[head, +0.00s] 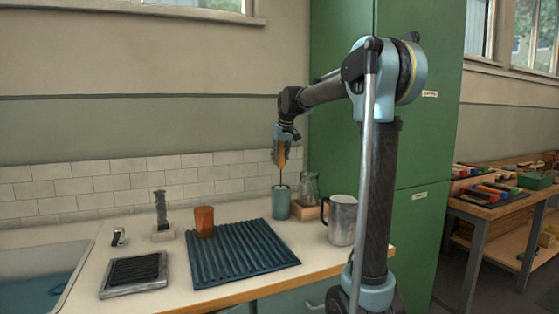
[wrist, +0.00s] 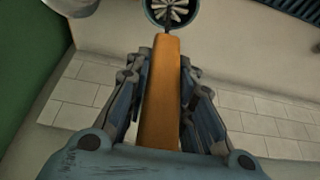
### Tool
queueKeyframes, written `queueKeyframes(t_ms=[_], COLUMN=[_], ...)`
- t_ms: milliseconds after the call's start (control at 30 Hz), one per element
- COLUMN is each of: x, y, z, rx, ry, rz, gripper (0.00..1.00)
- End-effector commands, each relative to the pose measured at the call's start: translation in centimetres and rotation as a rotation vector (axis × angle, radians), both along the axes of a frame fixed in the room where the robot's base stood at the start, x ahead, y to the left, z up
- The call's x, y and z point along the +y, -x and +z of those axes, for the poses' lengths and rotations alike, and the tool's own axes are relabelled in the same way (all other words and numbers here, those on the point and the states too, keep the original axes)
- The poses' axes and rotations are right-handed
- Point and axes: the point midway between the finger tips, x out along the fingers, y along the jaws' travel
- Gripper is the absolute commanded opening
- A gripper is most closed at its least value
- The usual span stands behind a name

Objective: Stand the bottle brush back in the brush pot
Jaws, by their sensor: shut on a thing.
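My gripper (head: 281,160) is shut on the orange handle of the bottle brush (head: 282,153) and holds it upright, handle up. The handle fills the middle of the wrist view (wrist: 159,95), between the fingers (wrist: 158,78). A thin dark shaft runs down from the handle into the mouth of the blue-green brush pot (head: 281,206). The pot's round rim shows at the top of the wrist view (wrist: 147,14), with pale bristles spread inside it. The pot's wall hides the brush head in the head view. Whether it touches the pot's bottom cannot be told.
A ridged blue mat (head: 243,254) with an orange cup (head: 204,221) lies left. The sink (head: 40,270) is far left.

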Motion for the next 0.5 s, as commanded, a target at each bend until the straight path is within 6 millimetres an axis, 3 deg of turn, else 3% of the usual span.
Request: queueKeyframes(t_ms=[500], x=[0.03], y=[-0.01], z=[-0.76], rx=[0.0], ry=[0.0], rz=[0.0], gripper=[0.02])
